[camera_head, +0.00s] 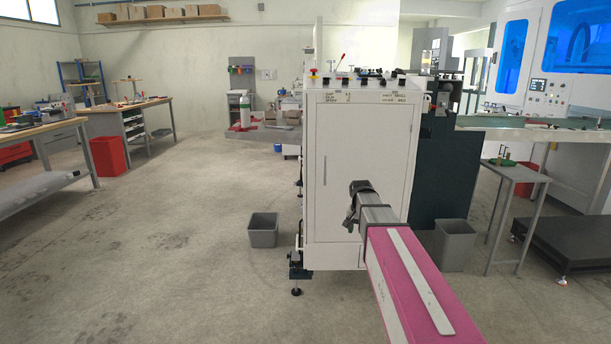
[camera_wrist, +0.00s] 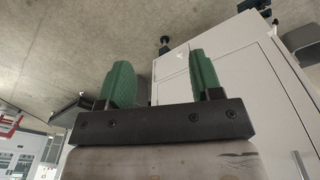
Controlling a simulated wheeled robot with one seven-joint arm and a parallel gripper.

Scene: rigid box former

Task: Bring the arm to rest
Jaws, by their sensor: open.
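In the wrist view, my gripper (camera_wrist: 163,82) shows two green padded fingers set apart on a dark bar, with nothing between them. It is open and empty. In the head view, my magenta arm (camera_head: 420,285) reaches forward from the lower right, and its dark grey end sits in front of the white machine cabinet (camera_head: 355,165). The fingers cannot be made out in the head view. The cabinet also shows behind and right of the fingers in the wrist view (camera_wrist: 235,75). I cannot tell how wide the gap to the cabinet is.
A grey bin (camera_head: 263,232) stands on the floor left of the cabinet, and another bin (camera_head: 455,247) stands right of it. A small metal table (camera_head: 515,172) is at the right. Workbenches (camera_head: 125,107) and a red bin (camera_head: 109,156) are at the left. The floor at left centre is clear.

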